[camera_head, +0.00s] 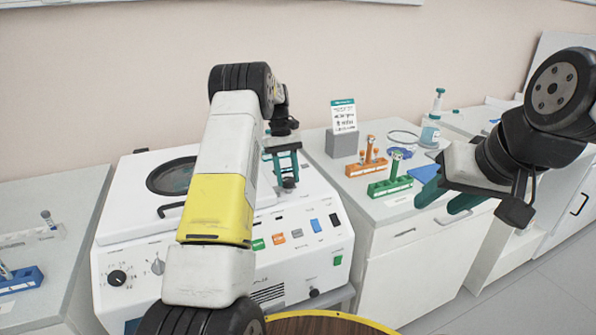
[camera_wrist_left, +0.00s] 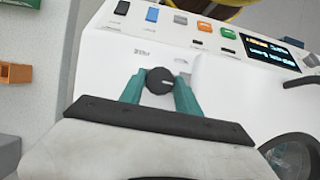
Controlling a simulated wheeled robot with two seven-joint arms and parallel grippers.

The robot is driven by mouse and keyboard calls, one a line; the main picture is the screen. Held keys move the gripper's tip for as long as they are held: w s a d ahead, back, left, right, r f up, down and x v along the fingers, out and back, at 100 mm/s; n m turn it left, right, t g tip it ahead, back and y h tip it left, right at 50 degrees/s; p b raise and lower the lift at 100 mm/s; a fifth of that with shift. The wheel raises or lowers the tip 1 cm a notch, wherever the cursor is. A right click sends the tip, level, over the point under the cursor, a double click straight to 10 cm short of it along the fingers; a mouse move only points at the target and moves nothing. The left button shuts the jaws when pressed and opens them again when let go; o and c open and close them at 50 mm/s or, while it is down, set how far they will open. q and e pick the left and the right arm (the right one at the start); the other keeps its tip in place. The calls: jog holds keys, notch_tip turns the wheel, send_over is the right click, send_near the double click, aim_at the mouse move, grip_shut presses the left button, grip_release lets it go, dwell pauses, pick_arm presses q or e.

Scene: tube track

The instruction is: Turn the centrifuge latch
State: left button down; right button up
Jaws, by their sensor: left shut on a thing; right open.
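The white centrifuge (camera_head: 110,240) stands on the bench at the left middle, with a round dark lid window and colored buttons on its front panel. Its latch, a round dark knob (camera_wrist_left: 160,81) with a light mark line, shows in the left wrist view; it also shows small in the head view (camera_head: 289,184). My left gripper (camera_wrist_left: 158,92) is shut on the knob, one teal finger on each side. In the head view my left gripper (camera_head: 287,178) points down at the right part of the centrifuge top. My right gripper (camera_head: 446,198) is open and empty at the right.
Right of the centrifuge stand an orange tube rack (camera_head: 366,168), a green tube rack (camera_head: 390,187), a sign on a grey block (camera_head: 343,145) and a bottle (camera_head: 430,131). A blue rack (camera_head: 20,281) sits on the left bench. My left arm hides part of the centrifuge.

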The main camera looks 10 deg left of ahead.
pick_arm(q)
jog(key=c, duration=0.9)
grip_release()
jog(key=shift+o, duration=0.2)
jog(key=v, duration=0.7)
jog(key=shift+r, duration=0.4)
jog(key=shift+w, duration=0.1)
